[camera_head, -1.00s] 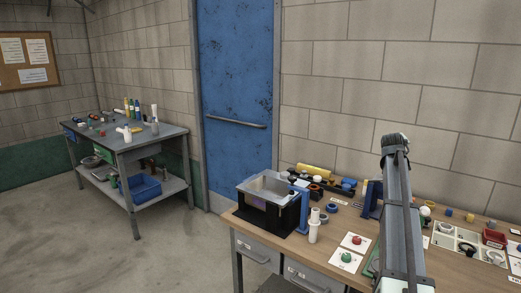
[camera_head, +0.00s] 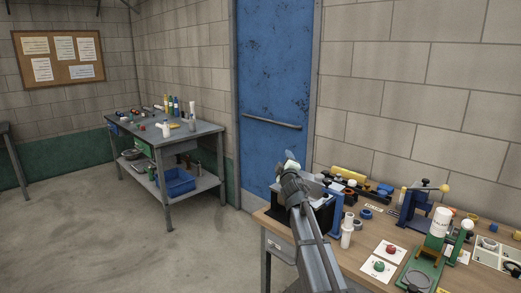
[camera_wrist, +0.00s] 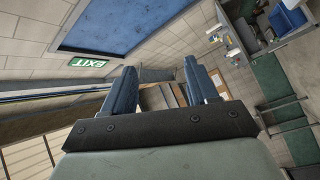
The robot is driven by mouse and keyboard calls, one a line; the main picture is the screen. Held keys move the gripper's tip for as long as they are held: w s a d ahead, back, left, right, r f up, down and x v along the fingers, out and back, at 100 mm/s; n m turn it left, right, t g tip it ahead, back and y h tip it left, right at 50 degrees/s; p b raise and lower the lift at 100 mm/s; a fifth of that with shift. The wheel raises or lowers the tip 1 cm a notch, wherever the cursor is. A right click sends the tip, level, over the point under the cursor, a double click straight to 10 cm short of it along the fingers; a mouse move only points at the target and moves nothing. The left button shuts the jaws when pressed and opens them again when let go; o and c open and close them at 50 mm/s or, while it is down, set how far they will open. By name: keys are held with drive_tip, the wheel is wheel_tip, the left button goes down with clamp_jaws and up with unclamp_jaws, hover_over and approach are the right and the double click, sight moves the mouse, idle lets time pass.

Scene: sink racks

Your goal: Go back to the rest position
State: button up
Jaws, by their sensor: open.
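My gripper (camera_wrist: 160,92) is open in the wrist view, with two blue fingers apart and nothing between them. The wrist view looks out over the room, tilted, with a green exit sign (camera_wrist: 88,62) near the blue door. In the head view my arm rises from the bottom edge and ends in front of the black box (camera_head: 322,215) at the left end of the wooden workbench (camera_head: 365,259). The fingers cannot be made out clearly there.
The workbench holds a blue press (camera_head: 418,205), a green stand with a white cylinder (camera_head: 441,222), white cards with red and green buttons (camera_head: 390,250), and white cylinders (camera_head: 347,232). A grey table (camera_head: 180,137) stands farther left. Open floor (camera_head: 120,240) lies between.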

drive_tip(key=s+a+f+n+g+y, duration=0.1)
drive_tip(key=s+a+f+n+y, duration=0.2)
drive_tip(key=a+f, duration=0.5)
drive_tip(key=s+a+f+g+y, duration=0.1)
drive_tip(key=s+a+f+y, duration=0.1)
drive_tip(key=s+a+f, duration=0.65)
drive_tip(key=s+d+f+m+g+h, duration=0.25)
drive_tip(key=s+d+f, duration=0.3)
drive_tip(key=f, duration=0.65)
drive_tip(key=s+d+f+m+g+h, duration=0.2)
drive_tip(key=s+d+f+m+g, duration=0.3)
drive_tip(key=f, duration=0.7)
drive_tip(key=s+d+f+m+g+h, duration=0.1)
drive_tip(key=s+d+f+g+h, duration=0.2)
drive_tip(key=d+f, duration=0.65)
drive_tip(key=s+d+f+m+g, duration=0.25)
drive_tip(key=s+f, duration=0.55)
drive_tip(key=s, duration=0.4)
drive_tip(key=s+d+f+m+g, duration=0.2)
drive_tip(key=s+f+g, duration=0.2)
drive_tip(key=s+f, duration=0.65)
drive_tip(key=s+m+g+y, duration=0.1)
drive_tip(key=s+m+g, duration=0.2)
drive_tip(key=s, duration=2.1)
drive_tip(key=g, duration=0.4)
drive_tip(key=shift+a+f, duration=0.2)
drive_tip(key=shift+f, duration=0.15)
